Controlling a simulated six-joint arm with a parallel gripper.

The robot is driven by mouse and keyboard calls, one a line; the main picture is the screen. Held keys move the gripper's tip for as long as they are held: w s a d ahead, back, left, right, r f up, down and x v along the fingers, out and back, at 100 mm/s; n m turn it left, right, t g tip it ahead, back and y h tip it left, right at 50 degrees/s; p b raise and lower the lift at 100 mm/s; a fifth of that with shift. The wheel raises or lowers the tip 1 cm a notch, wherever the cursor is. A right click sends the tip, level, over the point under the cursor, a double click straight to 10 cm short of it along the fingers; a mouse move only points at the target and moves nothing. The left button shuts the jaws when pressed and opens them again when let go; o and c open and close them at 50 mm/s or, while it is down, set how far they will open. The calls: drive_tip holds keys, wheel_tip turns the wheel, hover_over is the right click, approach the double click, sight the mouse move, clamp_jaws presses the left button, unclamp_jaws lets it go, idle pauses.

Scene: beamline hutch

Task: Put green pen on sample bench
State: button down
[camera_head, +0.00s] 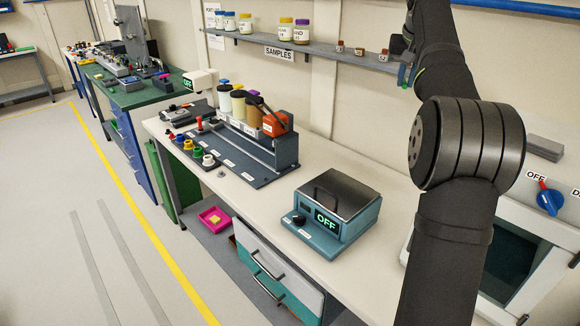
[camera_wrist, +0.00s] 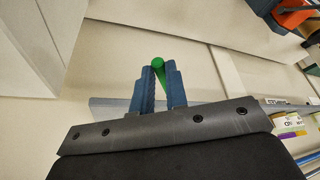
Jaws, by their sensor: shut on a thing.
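My gripper (camera_wrist: 163,90) is shut on a green pen (camera_wrist: 158,64); the pen's round end shows between the blue fingertips in the wrist view. In the head view my gripper (camera_head: 404,75) is small and partly hidden by my arm, held up in front of the wall shelf's right part and above the benches. A long white bench (camera_head: 240,205) runs across the middle. A green-topped bench (camera_head: 150,95) stands behind it at the left. No label shows which is the sample bench.
On the white bench are a rack of bottles (camera_head: 285,150), coloured knobs (camera_head: 189,144) and a teal device reading OFF (camera_head: 335,222). Bare bench top lies between the rack and the device. The shelf labelled SAMPLES (camera_head: 290,50) holds several jars. A pink tray (camera_head: 213,220) sits low below.

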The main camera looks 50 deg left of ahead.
drive_tip(key=s+a+f, duration=0.5)
drive_tip(key=a+f, duration=0.5)
drive_tip(key=n, duration=0.2)
hover_over(270, 212)
drive_tip(key=s+d, duration=0.1)
drive_tip(key=shift+g+y, duration=0.3)
wheel_tip(270, 212, down, 28)
drive_tip(key=shift+d+f, duration=0.1)
drive_tip(key=shift+f, duration=2.15)
drive_tip(key=shift+f, duration=0.15)
drive_tip(key=c, duration=1.4)
unclamp_jaws()
drive_tip(key=shift+c, duration=0.2)
